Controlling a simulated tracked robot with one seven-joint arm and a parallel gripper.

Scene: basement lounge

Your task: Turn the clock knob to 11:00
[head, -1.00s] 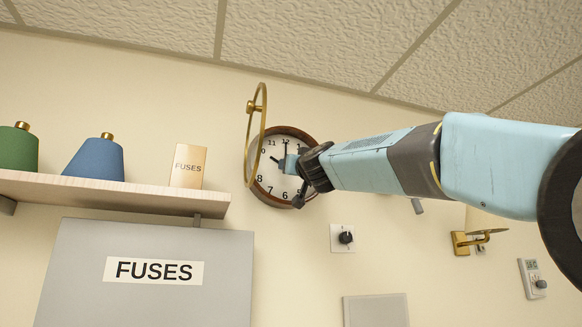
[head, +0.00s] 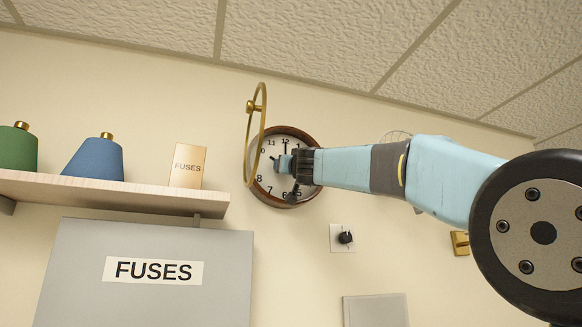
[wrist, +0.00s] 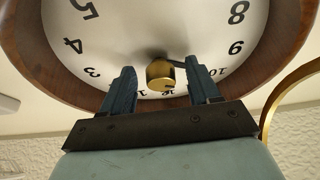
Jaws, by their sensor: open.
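The round wall clock (head: 268,183) has a brown wooden rim and a white face. Its long hand points at 12. Its short hand points to the upper left, around 10. My gripper (head: 285,163) is in front of the clock's middle in the head view and partly hides the face. In the wrist view the clock (wrist: 115,30) appears upside down. The brass knob (wrist: 160,76) at its centre sits between the two fingers of my open gripper (wrist: 160,68), with gaps on both sides.
A brass-rimmed cover (head: 249,150) stands swung open at the clock's left and shows at the right in the wrist view (wrist: 290,92). A shelf (head: 100,193) with a fuse box and cones is further left. A dial plate (head: 343,238) is below right.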

